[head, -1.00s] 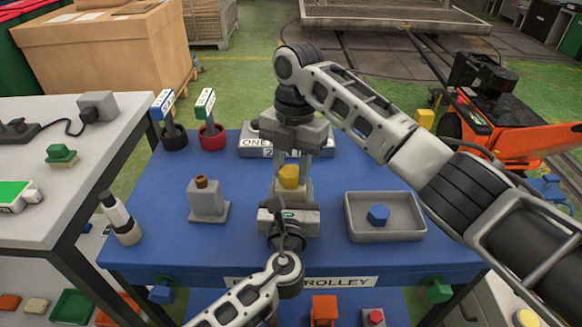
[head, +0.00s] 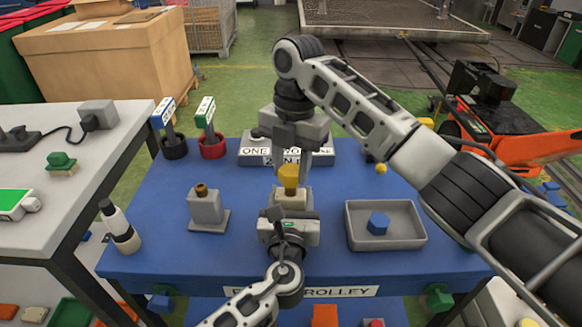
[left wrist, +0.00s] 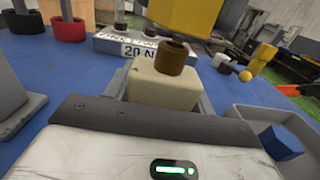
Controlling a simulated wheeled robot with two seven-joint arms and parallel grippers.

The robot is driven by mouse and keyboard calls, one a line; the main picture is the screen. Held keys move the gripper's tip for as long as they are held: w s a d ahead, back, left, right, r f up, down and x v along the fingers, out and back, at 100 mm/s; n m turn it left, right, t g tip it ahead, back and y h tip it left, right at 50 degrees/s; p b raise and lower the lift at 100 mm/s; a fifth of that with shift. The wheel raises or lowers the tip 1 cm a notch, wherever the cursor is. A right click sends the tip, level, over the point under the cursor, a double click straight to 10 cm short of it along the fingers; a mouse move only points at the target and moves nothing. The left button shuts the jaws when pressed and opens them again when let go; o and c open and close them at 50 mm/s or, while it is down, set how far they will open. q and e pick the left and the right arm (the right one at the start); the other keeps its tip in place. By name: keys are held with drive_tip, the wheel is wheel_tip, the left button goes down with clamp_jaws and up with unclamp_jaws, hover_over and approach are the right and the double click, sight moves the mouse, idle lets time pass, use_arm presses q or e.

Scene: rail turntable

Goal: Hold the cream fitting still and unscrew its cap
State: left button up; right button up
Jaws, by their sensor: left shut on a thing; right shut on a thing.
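The cream fitting (head: 296,200) stands on the blue trolley top, between the fingers of my left gripper (head: 290,212), which is shut on it. In the left wrist view the cream block (left wrist: 160,88) has a brown threaded stud (left wrist: 172,60) on top, its upper rim showing. The yellow cap (head: 289,172) is held by my right gripper (head: 292,168), which reaches down from above. In the left wrist view the cap (left wrist: 190,14) is just above the stud and looks clear of it. The right fingertips are partly hidden.
A grey tray (head: 350,232) with a blue hexagonal piece (head: 378,223) lies to the right. A grey fitting with a brown stud (head: 207,208) stands left. A labelled grey block (head: 258,152) and a yellow ball-ended piece (head: 381,168) are behind. A bottle (head: 122,230) stands front left.

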drive_tip(key=shift+r, duration=0.15)
drive_tip(key=shift+r, duration=2.4)
use_arm(q)
drive_tip(key=o, duration=1.5)
drive_tip(key=shift+s, duration=0.1)
